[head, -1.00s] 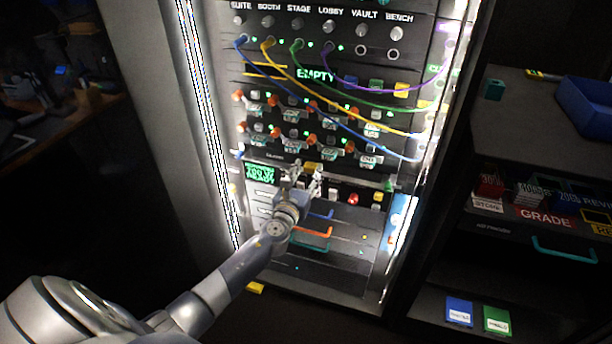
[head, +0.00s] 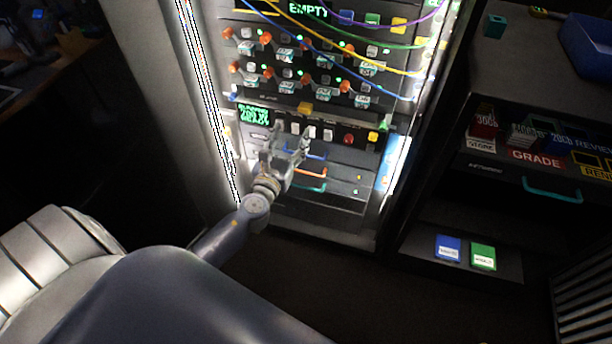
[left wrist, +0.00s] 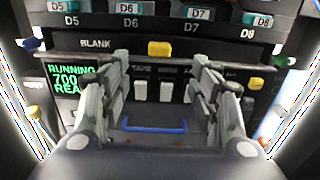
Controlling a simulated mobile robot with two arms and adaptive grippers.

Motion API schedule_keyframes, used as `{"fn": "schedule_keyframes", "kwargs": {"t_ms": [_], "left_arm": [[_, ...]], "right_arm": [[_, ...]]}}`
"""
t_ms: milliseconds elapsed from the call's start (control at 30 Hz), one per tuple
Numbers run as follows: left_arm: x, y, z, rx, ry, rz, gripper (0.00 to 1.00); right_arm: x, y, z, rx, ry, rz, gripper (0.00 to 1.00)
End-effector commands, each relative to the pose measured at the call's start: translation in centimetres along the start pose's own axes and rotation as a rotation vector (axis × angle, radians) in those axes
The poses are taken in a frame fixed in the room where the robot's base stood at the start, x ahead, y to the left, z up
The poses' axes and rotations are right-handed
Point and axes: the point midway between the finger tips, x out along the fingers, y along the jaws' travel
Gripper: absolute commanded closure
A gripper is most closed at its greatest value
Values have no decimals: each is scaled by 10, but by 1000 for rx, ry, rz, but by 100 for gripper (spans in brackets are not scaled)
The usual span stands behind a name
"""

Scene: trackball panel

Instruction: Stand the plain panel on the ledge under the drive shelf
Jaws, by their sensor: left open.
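The plain panel, a dark strip marked BLANK (left wrist: 95,44) with a yellow knob (left wrist: 160,48), spans the rack above the display in the left wrist view; its knob (head: 305,108) shows in the head view. My left gripper (head: 292,136) is open and empty in front of the rack, just below the panel. Its fingers (left wrist: 160,68) stand apart on either side of the white switches in the left wrist view, not touching the knob. Below are drive fronts with blue and orange handles (head: 310,172). I cannot make out the ledge clearly. My right gripper is not in view.
Patch cables (head: 345,65) hang across the upper rack. Orange knobs (head: 265,72) fill the rows above the panel. A dark cabinet with a teal handle (head: 552,190) stands at right, with blue and green cards (head: 482,256) low down. The floor before the rack is clear.

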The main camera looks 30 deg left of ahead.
Motion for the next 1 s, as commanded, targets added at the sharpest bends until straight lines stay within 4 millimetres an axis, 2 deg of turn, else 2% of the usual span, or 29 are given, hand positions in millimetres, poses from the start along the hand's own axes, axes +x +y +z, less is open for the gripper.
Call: {"fn": "schedule_keyframes", "kwargs": {"t_ms": [33,167,200,600,1000], "left_arm": [[-12,0,-1,0,1,0,44],[-37,-1,-2,0,1,-3,44],[-41,-8,6,0,-2,-16,44],[-99,-54,38,2,-1,-101,44],[-158,-89,72,2,0,-169,44]], "right_arm": [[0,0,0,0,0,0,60],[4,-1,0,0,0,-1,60],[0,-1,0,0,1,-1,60],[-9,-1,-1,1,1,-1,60],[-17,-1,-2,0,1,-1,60]]}}
